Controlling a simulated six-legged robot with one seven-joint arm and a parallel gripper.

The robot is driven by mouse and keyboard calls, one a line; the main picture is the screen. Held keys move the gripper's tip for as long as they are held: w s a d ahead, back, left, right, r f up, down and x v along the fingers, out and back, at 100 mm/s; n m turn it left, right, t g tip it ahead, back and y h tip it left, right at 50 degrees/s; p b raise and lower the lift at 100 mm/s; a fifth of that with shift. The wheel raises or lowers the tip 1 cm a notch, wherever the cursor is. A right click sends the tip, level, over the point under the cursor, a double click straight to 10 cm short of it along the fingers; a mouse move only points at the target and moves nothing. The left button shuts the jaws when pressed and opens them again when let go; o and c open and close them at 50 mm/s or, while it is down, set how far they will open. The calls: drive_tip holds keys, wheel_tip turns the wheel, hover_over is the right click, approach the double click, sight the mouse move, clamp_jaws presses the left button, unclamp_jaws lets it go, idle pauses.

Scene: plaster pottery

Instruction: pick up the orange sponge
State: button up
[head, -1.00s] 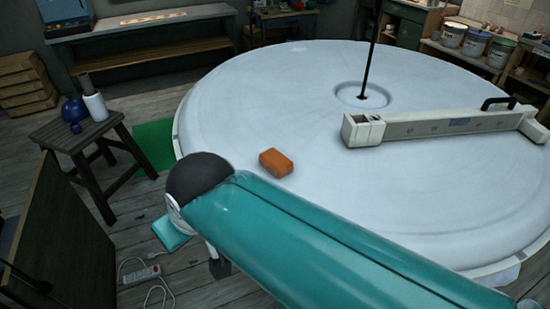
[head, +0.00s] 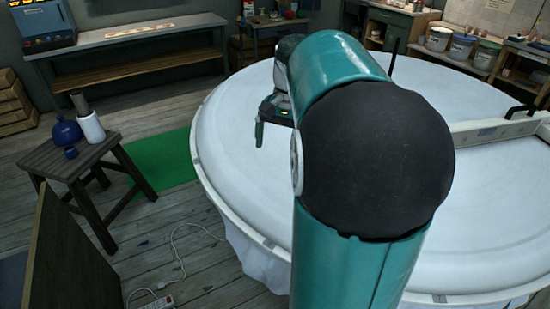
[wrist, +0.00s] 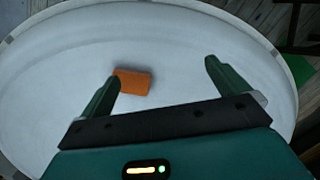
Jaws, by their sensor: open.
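The orange sponge (wrist: 134,82) lies on the large round white table (wrist: 60,85) in the wrist view. It shows just beyond my gripper (wrist: 161,85), partly behind the tip of the left finger and toward the left of the gap between the fingers. My gripper is open with nothing between its fingers. In the head view my gripper (head: 268,118) is partly hidden behind my own arm, over the left part of the white table (head: 235,190). The sponge is hidden from the head view now.
A long white bar (head: 495,130) lies on the table at the right, near a thin dark upright rod (head: 392,62). A wooden stool (head: 65,160) with a blue jar (head: 66,132) and a white bottle (head: 90,126) stands left. A white cable (head: 180,250) lies on the floor.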

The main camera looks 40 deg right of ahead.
drive_tip(key=s+d+f+m+y, duration=0.1)
drive_tip(key=s+d+f+m, duration=0.15)
drive_tip(key=d, duration=0.45)
drive_tip(key=s+d+f+m+y, duration=0.1)
drive_tip(key=s+d+m+y, duration=0.15)
drive_tip(key=d, duration=0.45)
drive_tip(key=shift+h, duration=0.25)
drive_tip(key=x, duration=0.8)
drive_tip(key=shift+d, duration=0.25)
drive_tip(key=x, duration=0.6)
drive_tip(key=shift+w, duration=0.1)
drive_tip(key=c, duration=0.7)
